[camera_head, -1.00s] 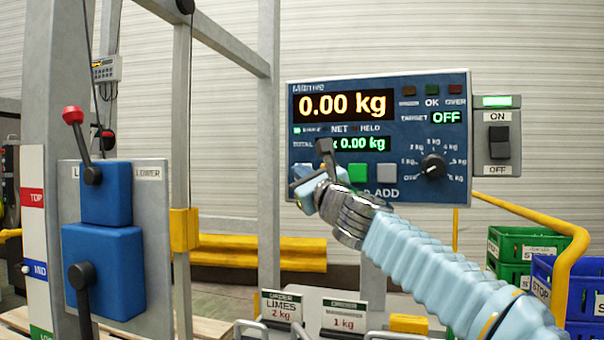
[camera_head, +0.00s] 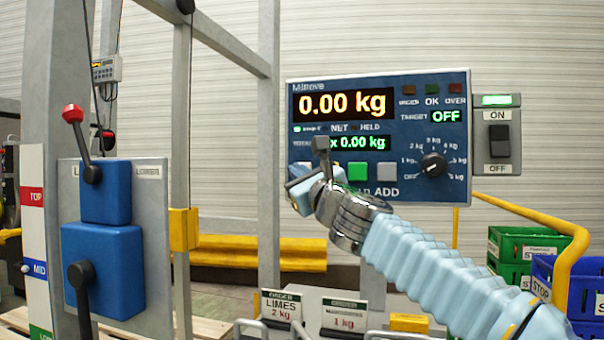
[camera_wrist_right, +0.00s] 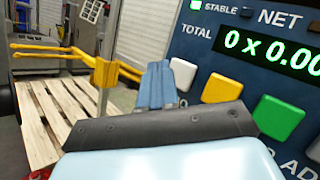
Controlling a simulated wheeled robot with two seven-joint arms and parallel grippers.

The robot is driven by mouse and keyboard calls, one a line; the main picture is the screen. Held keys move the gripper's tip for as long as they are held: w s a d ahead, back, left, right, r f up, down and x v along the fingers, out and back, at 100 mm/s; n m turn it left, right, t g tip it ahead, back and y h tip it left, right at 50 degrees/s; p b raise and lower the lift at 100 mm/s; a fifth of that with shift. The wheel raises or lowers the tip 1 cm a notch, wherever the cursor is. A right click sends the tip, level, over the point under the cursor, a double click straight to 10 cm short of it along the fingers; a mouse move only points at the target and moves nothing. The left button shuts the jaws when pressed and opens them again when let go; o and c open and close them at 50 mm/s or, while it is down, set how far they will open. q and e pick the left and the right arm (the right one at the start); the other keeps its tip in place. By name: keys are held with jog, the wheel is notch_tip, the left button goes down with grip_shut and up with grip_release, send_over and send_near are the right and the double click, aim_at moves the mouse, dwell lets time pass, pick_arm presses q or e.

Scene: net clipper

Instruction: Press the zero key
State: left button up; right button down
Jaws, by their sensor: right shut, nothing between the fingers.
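The blue scale panel (camera_head: 400,88) hangs at the centre right, with its display (camera_head: 345,104) reading 0.00 kg. The pale leftmost key, the zero key (camera_head: 301,167), is partly covered by my right gripper (camera_head: 320,147). In the right wrist view the zero key (camera_wrist_right: 183,73) lies just right of my shut, empty fingertips (camera_wrist_right: 157,72). A gap or contact between them cannot be told. A yellow key (camera_wrist_right: 222,88) sits right of it, then a green key (camera_wrist_right: 278,117). In the head view the green key (camera_head: 357,172) is clear and the yellow key is hidden. My left gripper is not in view.
A power switch (camera_head: 499,140) is right of the panel and a dial (camera_head: 433,165) is on it. Blue lever boxes (camera_head: 103,270) stand at left. A metal post (camera_head: 268,150) rises beside the panel. Green crates (camera_head: 515,245) and a yellow rail (camera_head: 565,260) are at right.

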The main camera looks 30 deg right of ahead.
jog(key=shift+s+a, duration=1.35)
jog(key=shift+a, duration=0.25)
